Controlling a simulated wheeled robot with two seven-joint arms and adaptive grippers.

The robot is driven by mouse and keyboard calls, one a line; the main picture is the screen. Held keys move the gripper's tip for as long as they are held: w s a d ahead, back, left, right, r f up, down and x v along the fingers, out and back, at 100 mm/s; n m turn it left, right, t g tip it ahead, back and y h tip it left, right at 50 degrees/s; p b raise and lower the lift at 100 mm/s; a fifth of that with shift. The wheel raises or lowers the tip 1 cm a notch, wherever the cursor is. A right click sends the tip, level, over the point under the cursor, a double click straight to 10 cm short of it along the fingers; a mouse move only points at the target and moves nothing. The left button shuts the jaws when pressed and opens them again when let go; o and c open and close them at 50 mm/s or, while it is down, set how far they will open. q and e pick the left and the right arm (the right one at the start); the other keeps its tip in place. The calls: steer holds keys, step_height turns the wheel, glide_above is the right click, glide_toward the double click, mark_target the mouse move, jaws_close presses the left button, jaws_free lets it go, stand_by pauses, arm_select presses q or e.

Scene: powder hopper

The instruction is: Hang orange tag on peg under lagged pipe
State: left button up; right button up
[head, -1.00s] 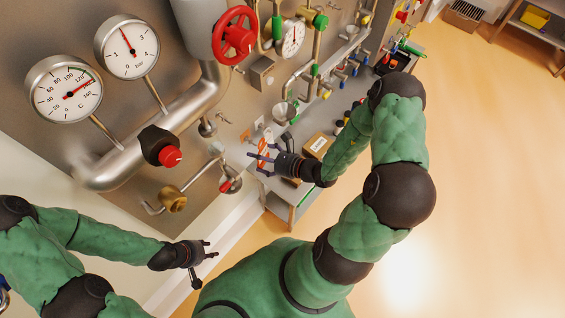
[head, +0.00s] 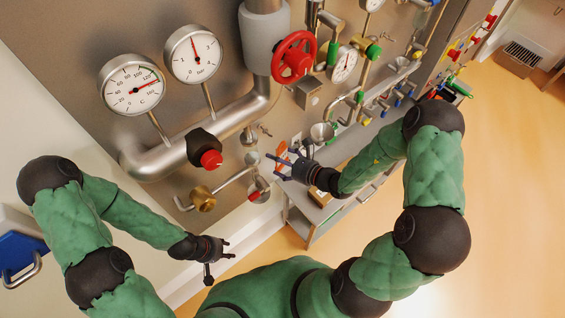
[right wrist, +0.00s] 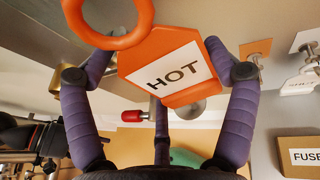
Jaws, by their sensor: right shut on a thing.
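An orange tag (right wrist: 165,75) with a white "HOT" label and a ring at its top fills the middle of the right wrist view. My right gripper (right wrist: 165,70) is shut on it, with purple fingers at both sides. In the head view, the orange tag (head: 282,150) is partly hidden by my right gripper (head: 285,163), close to the panel. The lagged pipe (head: 263,38) comes down at the top centre, in a grey sleeve. A small peg (head: 265,130) stands out of the panel below it. My left gripper (head: 220,260) is open and empty, away from the panel.
A red handwheel (head: 294,57), a red-capped valve (head: 206,153) and a brass valve (head: 202,198) stick out near the tag. The right wrist view shows an orange plate (right wrist: 256,48) with a hook and a "FUSE" box (right wrist: 300,155). Open floor lies at right.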

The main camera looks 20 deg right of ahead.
steer(key=w+a+f+b, duration=0.1)
steer(key=w+a+b, duration=0.1)
steer(key=w, duration=0.4)
steer(key=shift+w+a+f, duration=0.2)
steer(key=shift+w+a, duration=0.05)
steer(key=shift+w, duration=0.05)
stand_by(0.7)
stand_by(0.6)
steer(key=o, duration=0.9)
steer(key=shift+d, duration=0.1)
steer(key=v, duration=1.2)
